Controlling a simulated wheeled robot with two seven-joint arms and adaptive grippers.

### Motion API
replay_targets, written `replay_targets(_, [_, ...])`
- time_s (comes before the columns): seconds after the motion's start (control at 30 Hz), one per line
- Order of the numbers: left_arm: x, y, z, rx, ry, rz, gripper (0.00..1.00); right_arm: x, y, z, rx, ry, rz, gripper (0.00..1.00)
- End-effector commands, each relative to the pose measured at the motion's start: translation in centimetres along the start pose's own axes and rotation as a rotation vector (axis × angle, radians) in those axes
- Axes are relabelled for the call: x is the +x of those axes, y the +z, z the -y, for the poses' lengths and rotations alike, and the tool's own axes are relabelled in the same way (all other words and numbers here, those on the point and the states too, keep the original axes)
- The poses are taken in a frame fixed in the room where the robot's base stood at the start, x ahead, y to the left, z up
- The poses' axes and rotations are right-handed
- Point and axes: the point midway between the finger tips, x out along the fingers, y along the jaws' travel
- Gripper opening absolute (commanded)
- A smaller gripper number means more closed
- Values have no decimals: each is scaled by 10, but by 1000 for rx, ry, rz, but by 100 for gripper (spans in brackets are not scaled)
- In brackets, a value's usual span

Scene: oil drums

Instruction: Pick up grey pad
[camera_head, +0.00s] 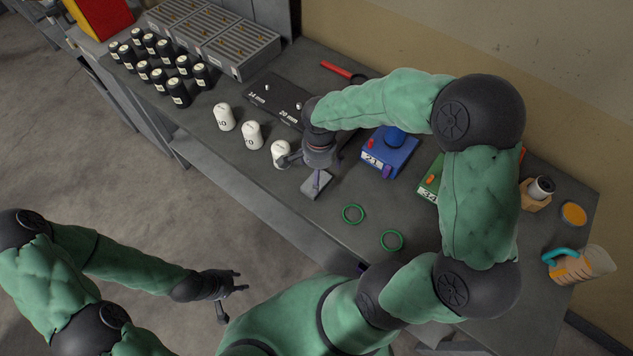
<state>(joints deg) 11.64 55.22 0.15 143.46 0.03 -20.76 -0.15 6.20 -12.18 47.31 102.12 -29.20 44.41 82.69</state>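The grey pad (309,187) is a small light-grey block on the workbench, near its front edge and right of the white canisters. My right gripper (318,180) points down over the pad from above.
White canisters (252,135) stand left of the pad, one close beside my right gripper. Green rings (353,214) lie to the right. A blue box (389,152) and a green box (431,181) stand behind. A black labelled plate (277,98) and several black bottles (178,92) are farther left.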

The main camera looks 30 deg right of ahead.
Motion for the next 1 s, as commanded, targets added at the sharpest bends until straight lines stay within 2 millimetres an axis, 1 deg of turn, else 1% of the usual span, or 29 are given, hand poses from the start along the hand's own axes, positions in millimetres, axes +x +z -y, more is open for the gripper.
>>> replay_targets(0.03, [1, 0, 0, 0, 0, 0, 40, 4, 0, 0, 1, 0, 0, 100])
replay_targets(0.17, [1, 0, 0, 0, 0, 0, 40, 9, 0, 0, 1, 0, 0, 100])
replay_targets(0.27, [3, 0, 1, 0, 0, -1, 40, 16, 0, -1, 1, 1, 1, 100])
replay_targets(0.5, [9, -1, 3, 0, 0, -1, 40, 49, 0, -2, 0, 1, 1, 100])
replay_targets(0.6, [10, -1, 3, 1, 0, -1, 40, 58, 0, -2, 1, 1, 1, 100])
replay_targets(0.83, [10, -1, 3, 1, 0, -1, 40, 58, 0, -2, 0, -1, 1, 100])
replay_targets(0.87, [10, -1, 3, 1, 0, -1, 40, 58, 0, -2, 0, -1, 1, 92])
replay_targets(0.9, [10, -1, 3, 1, 0, -1, 40, 58, 0, -2, 0, -1, 1, 80])
replay_targets(1.0, [10, -1, 3, 1, 0, -1, 40, 58, 0, -2, 0, -1, 1, 54])
